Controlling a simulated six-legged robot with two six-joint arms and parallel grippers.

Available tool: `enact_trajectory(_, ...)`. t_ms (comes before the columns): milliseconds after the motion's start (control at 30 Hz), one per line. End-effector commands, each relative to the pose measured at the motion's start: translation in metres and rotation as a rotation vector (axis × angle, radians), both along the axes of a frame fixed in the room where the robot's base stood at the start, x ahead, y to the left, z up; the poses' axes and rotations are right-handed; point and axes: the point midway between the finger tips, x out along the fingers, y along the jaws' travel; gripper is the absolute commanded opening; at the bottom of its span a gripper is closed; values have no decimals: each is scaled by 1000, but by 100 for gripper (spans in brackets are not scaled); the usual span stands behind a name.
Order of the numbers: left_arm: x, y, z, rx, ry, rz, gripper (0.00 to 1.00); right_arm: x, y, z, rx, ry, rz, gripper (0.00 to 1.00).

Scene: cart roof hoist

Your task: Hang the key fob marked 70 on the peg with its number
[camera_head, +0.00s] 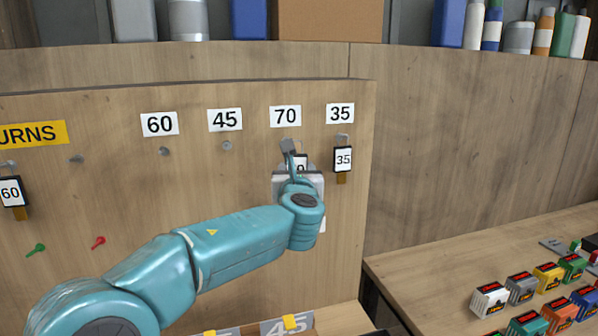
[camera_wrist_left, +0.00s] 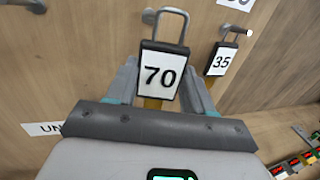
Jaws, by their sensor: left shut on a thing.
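The black-framed fob marked 70 (camera_wrist_left: 160,74) is in my left gripper (camera_wrist_left: 162,92), between its two fingers, loop up. In the head view the fob (camera_head: 301,162) is mostly hidden by my left gripper (camera_head: 299,180), with only part of its number showing. The 70 label (camera_head: 285,116) is on the board above it. In the left wrist view, a metal peg (camera_wrist_left: 151,16) is at the left of the fob's loop (camera_wrist_left: 172,22). I cannot tell whether the loop is around the peg. My right gripper is out of view.
The fob marked 35 (camera_head: 343,159) hangs at right, close to my gripper. The pegs under 60 (camera_head: 164,151) and 45 (camera_head: 227,145) are bare. A fob marked 60 (camera_head: 12,192) hangs at far left by the yellow returns label (camera_head: 33,134). Small boxes (camera_head: 490,299) stand on the right counter.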

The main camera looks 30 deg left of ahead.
Motion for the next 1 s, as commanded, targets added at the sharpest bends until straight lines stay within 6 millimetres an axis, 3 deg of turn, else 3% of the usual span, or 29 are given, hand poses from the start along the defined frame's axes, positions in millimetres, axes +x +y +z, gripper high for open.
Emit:
enact_trajectory(733, 34, 36, -2, 1, 1, 0, 16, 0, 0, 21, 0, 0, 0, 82)
enact_trajectory(1000, 40, 45, -7, 1, 0, 0, 16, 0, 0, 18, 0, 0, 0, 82)
